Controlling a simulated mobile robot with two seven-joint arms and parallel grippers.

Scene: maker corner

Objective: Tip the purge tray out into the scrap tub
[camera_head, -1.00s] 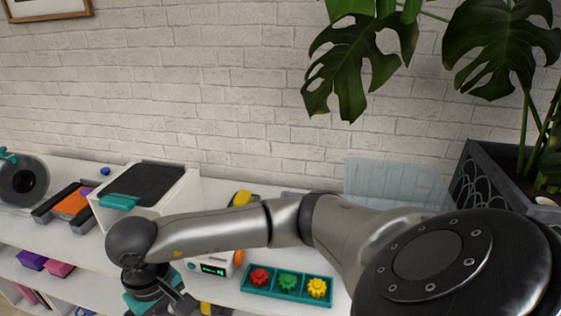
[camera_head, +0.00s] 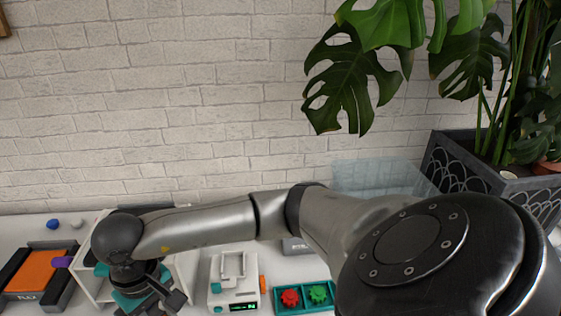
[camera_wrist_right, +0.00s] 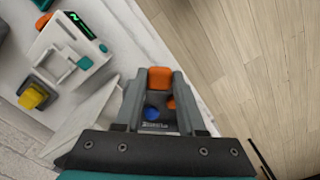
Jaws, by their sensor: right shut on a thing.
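In the right wrist view a small grey tray (camera_wrist_right: 155,127), which I take to be the purge tray, shows between my fingers with a blue and an orange blob in it. An orange block (camera_wrist_right: 158,78), perhaps its grip, is at the fingertips of my right gripper (camera_wrist_right: 158,88), which is shut on it. In the head view the right gripper (camera_head: 155,302) hangs in front of the white box-shaped machine; the tray cannot be made out there. My left gripper is not in view. I cannot identify the scrap tub for sure.
A white device with a green display (camera_head: 243,307) and a teal tray (camera_head: 318,284) with gears are right of the gripper. An orange plate in a dark frame (camera_head: 35,270) is at left. A translucent bin (camera_head: 380,178) stands behind my arm. Wood floor (camera_wrist_right: 250,60) lies beyond the bench edge.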

